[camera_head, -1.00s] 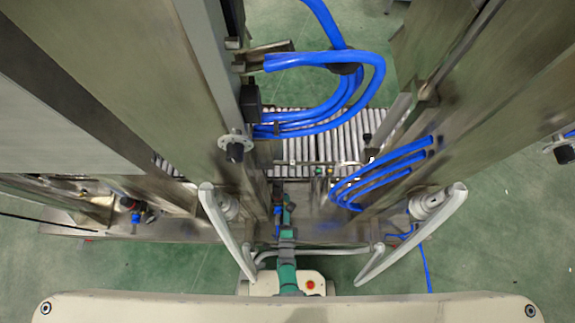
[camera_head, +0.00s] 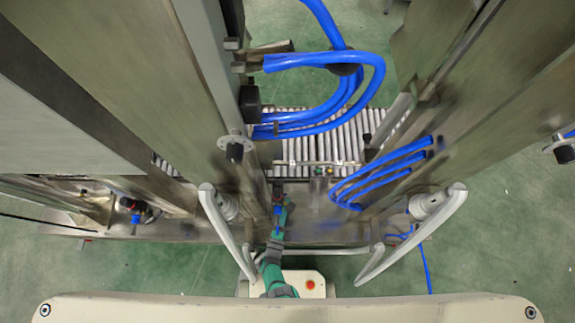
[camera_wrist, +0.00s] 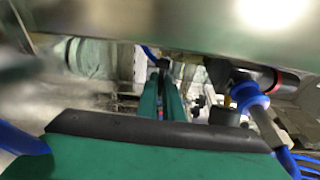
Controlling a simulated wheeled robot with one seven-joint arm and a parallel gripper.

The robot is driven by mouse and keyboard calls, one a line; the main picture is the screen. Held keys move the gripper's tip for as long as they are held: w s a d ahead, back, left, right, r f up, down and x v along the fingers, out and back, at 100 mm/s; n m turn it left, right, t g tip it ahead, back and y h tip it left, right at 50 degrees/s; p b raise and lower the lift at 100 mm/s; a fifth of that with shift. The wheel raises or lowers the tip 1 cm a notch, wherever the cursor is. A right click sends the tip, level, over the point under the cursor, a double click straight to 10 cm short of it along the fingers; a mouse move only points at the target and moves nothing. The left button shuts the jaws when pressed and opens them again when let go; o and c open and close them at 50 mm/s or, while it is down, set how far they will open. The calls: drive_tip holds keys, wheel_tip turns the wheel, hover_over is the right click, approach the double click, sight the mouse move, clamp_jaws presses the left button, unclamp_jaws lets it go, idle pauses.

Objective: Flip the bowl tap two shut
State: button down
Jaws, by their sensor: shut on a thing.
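My gripper (camera_head: 278,187) is at the end of my teal arm, low between the two tall metal columns, at the machine's near edge. In the wrist view its slim green fingers (camera_wrist: 168,92) point away and are close together. They are shut on a small part, which I take to be the handle of bowl tap two; the fingers mostly hide it. A small blue fitting (camera_head: 278,209) shows beside the gripper. In the wrist view a tap with a blue collar (camera_wrist: 250,98) and dark body is to the right of the fingers, apart from them. No tap label is readable.
A roller conveyor (camera_head: 320,138) lies beyond the gripper. Blue hoses (camera_head: 385,170) loop at the right and above. Pale handrails (camera_head: 230,235) flank my arm. Another blue-and-red tap (camera_head: 134,212) is at the left. A metal plate (camera_wrist: 200,35) overhangs close in the wrist view.

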drive_tip(key=shift+w+a+r+m+h, duration=0.3)
drive_tip(key=shift+r+m+h, duration=0.15)
drive_tip(key=shift+h, duration=0.25)
drive_tip(key=shift+s+m+g+h, duration=0.25)
drive_tip(key=shift+s+g+h, duration=0.05)
drive_tip(key=shift+s+h, duration=0.1)
drive_tip(key=shift+d, duration=0.1)
drive_tip(key=c, duration=1.9)
unclamp_jaws()
drive_tip(key=shift+d, duration=0.1)
drive_tip(key=shift+f, duration=0.15)
drive_tip(key=shift+s, duration=0.1)
drive_tip(key=shift+f+y, duration=0.1)
drive_tip(key=shift+y, duration=0.4)
drive_tip(key=shift+w+n+y, duration=0.25)
drive_tip(key=shift+n+y, duration=0.35)
drive_tip(key=shift+n, duration=0.1)
